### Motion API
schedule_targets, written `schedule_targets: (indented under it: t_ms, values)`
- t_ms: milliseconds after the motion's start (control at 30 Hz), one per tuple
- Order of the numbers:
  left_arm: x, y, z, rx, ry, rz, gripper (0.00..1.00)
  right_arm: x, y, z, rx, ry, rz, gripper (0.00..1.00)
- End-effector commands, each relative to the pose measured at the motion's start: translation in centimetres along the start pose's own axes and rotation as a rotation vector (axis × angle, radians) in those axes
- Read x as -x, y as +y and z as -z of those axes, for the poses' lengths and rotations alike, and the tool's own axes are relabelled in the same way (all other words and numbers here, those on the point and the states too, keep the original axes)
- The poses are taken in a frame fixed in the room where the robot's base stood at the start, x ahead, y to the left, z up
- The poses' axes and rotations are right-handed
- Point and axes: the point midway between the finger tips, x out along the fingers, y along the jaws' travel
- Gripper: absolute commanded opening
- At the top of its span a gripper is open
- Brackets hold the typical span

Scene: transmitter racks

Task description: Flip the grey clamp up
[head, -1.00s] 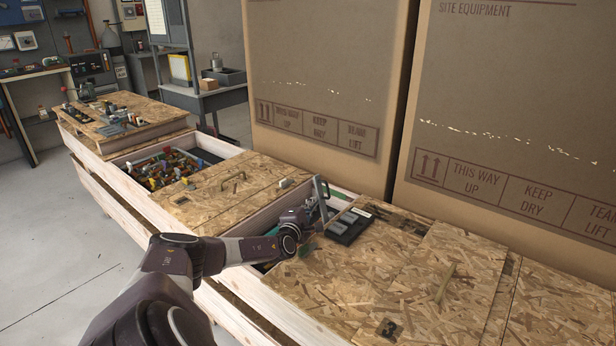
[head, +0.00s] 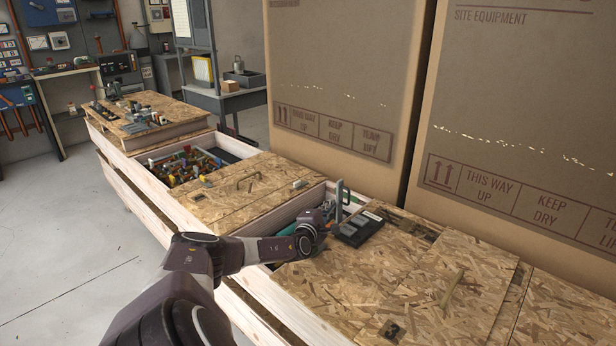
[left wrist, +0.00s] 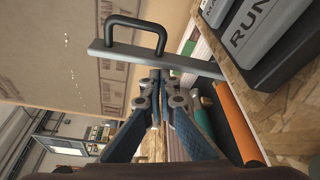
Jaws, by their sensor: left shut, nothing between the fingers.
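The grey clamp (head: 339,202) is a flat bar with a black U-shaped handle. It stands about upright at the far side of the open crate compartment in the head view. In the left wrist view the grey clamp (left wrist: 185,62) lies across the upper middle, its handle above. My left gripper (head: 325,212) is beside its lower part. In the left wrist view the left gripper (left wrist: 155,78) is shut, with empty fingertips right against or very near the bar; contact cannot be told. My right gripper is not in view.
A black and grey case (head: 357,228) with lettering sits on the wooden board just right of the clamp. An orange cylinder (left wrist: 238,122) lies in the compartment. Large cardboard boxes (head: 340,80) stand close behind. The crate's wooden wall (head: 262,290) runs below my forearm.

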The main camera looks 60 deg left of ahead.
Motion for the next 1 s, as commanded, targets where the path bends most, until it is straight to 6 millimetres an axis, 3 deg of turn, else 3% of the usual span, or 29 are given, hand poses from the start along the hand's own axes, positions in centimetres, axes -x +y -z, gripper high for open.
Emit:
schedule_targets:
  t_ms: [167,367,1000]
  values:
    - [0.3,0.0,0.0,0.0,0.0,0.001,0.0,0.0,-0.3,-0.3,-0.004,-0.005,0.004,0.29]
    - [1.9,0.0,0.1,-0.002,-0.003,0.0,0.0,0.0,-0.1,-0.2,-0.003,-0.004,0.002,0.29]
    - [10.9,-0.1,0.0,-0.003,-0.001,0.002,0.0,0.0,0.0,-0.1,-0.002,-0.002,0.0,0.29]
